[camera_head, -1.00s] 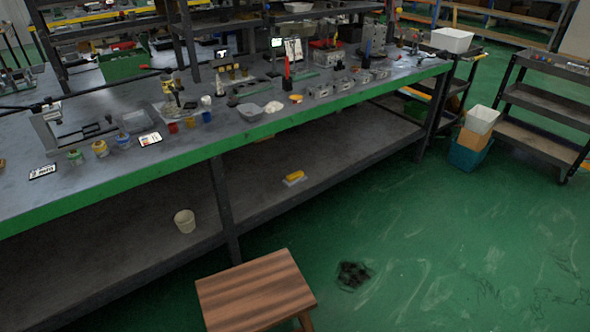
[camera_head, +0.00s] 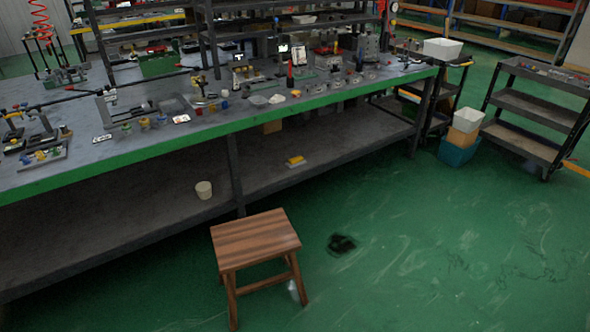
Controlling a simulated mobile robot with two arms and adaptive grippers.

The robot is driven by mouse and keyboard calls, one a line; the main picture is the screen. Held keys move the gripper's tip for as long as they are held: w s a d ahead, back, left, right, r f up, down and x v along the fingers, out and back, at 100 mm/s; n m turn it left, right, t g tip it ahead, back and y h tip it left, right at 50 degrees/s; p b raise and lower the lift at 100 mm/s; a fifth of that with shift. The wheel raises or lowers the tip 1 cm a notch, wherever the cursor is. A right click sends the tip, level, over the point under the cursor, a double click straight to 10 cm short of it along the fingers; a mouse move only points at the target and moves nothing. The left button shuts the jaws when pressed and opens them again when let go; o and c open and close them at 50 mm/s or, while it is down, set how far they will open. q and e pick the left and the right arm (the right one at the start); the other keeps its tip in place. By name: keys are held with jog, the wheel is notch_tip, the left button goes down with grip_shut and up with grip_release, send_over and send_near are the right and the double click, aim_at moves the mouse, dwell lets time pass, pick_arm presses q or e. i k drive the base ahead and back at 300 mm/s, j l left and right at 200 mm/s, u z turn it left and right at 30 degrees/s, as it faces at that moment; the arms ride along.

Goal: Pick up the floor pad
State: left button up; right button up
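A small dark, ragged-edged patch (camera_head: 342,244) lies flat on the green floor, to the right of the wooden stool. I cannot tell whether it is the floor pad or a stain. No other clear pad shows on the floor. Neither of my grippers is in view.
The wooden stool (camera_head: 255,238) stands in front of the long workbench (camera_head: 130,155), whose top is crowded with tools and parts. A white cup (camera_head: 204,190) and a yellow item (camera_head: 295,160) are on its lower shelf. A cart (camera_head: 530,110) and stacked bins (camera_head: 460,140) stand right. Floor at front right is open.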

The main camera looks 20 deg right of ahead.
aim_at(293, 163)
jog(key=l+u, duration=0.15)
jog(key=u, duration=1.5)
jog(key=l+u, duration=0.1)
jog(key=l, duration=3.65)
